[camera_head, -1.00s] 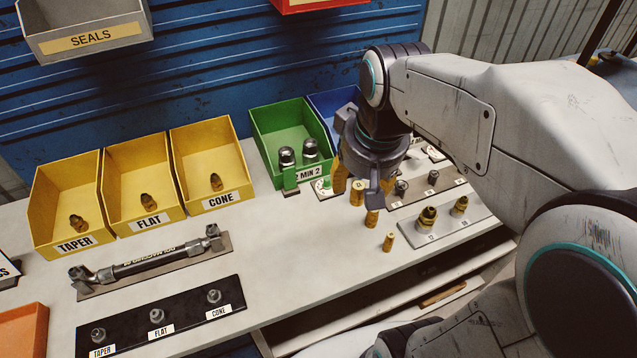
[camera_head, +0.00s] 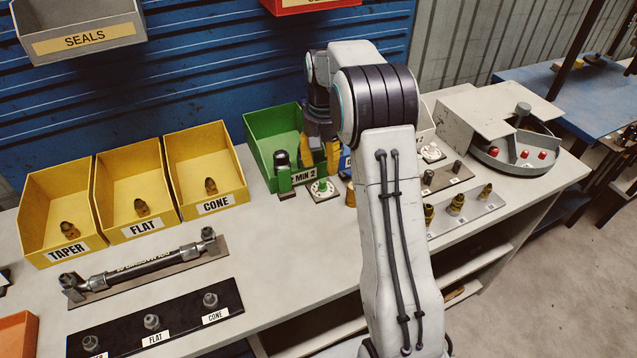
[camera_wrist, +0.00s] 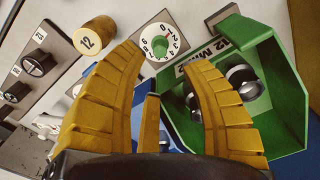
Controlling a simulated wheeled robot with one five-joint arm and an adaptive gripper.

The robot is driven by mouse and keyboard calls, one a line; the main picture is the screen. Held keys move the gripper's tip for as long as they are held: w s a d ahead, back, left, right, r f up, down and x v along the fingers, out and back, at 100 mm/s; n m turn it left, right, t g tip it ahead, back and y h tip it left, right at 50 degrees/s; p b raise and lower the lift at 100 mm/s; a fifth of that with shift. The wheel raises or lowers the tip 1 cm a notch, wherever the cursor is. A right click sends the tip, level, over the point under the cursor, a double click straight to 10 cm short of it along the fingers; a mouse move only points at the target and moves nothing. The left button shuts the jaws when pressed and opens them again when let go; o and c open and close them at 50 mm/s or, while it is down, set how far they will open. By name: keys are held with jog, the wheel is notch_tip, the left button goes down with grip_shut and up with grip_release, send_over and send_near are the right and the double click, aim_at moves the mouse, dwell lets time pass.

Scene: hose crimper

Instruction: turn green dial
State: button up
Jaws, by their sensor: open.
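The green dial (camera_head: 322,187) is a small green knob on a white numbered plate on the bench, in front of the green bin (camera_head: 262,130). In the wrist view the dial (camera_wrist: 160,46) shows near the top centre, just past my fingertips. My gripper (camera_head: 320,165) is open and empty above and behind the dial, close to the front of the green bin. In the wrist view its two yellow fingers (camera_wrist: 165,62) stand apart, with the dial seen between and beyond their tips. They do not appear to touch it.
The green bin holds metal fittings (camera_wrist: 242,80). A brass cylinder marked 12 (camera_wrist: 95,38) stands near the dial. Brass fittings on a plate (camera_head: 456,204) and a round machine with red parts (camera_head: 520,155) are on the right. Yellow bins (camera_head: 137,185) stand left.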

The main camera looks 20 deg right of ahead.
aim_at(322, 180)
jog(key=shift+f, duration=3.6)
jog(key=shift+o, duration=0.2)
grip_shut()
